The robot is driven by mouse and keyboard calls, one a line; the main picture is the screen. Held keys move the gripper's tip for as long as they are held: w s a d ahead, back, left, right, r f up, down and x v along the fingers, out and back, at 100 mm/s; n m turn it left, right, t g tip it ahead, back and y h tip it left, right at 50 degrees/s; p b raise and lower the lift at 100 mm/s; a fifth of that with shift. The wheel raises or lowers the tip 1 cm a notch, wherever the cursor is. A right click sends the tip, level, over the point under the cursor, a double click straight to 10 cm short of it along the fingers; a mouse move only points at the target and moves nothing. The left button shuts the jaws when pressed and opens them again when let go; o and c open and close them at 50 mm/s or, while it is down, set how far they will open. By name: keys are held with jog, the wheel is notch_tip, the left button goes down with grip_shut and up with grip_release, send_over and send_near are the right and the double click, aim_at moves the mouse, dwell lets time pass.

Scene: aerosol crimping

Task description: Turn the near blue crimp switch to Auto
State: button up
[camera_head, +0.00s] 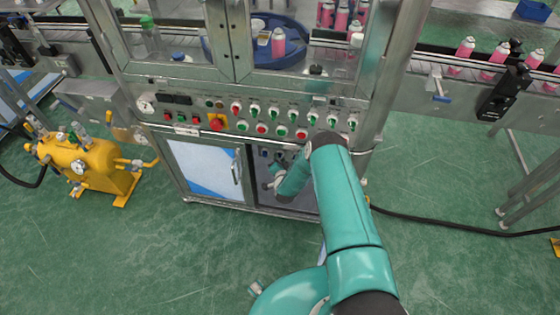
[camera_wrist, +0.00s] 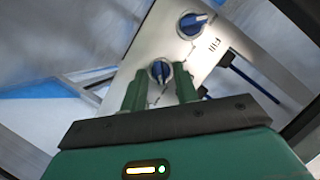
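In the wrist view, a blue switch knob (camera_wrist: 160,71) with a pale pointer mark sits on a bare metal panel (camera_wrist: 165,35). It shows between the two green fingertips of my gripper (camera_wrist: 160,88). The fingers are apart, one on each side of the knob in the picture; I cannot tell whether they touch it. The knob's lower part and any lettering by it are hidden or too small to read. A second blue knob (camera_wrist: 192,23) is farther up the panel, by the lettering "Fill". In the head view, my gripper (camera_head: 273,182) reaches into the open cabinet bay, mostly behind my arm.
A closed cabinet door (camera_head: 205,167) with a handle is left of the bay. Above runs a button panel (camera_head: 262,112) with a red emergency stop (camera_head: 216,123). A yellow tank (camera_head: 85,165) stands at left. A black cable (camera_head: 440,222) crosses the floor at right.

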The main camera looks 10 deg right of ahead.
grip_shut()
jog(key=shift+a, duration=0.1)
jog(key=n+g+h, duration=0.1)
jog(key=n+h, duration=0.1)
jog(key=n, duration=0.2)
jog(key=n+g+h, duration=0.1)
jog(key=n+h, duration=0.2)
jog(key=n, duration=0.1)
jog(key=a+n+g+h, duration=0.1)
jog(key=n+h, duration=0.1)
jog(key=n, duration=0.2)
jog(key=shift+w+a+h, duration=0.1)
jog(key=shift+w+h, duration=0.15)
jog(key=shift+h, duration=0.15)
dwell(0.5)
dwell(0.3)
grip_release()
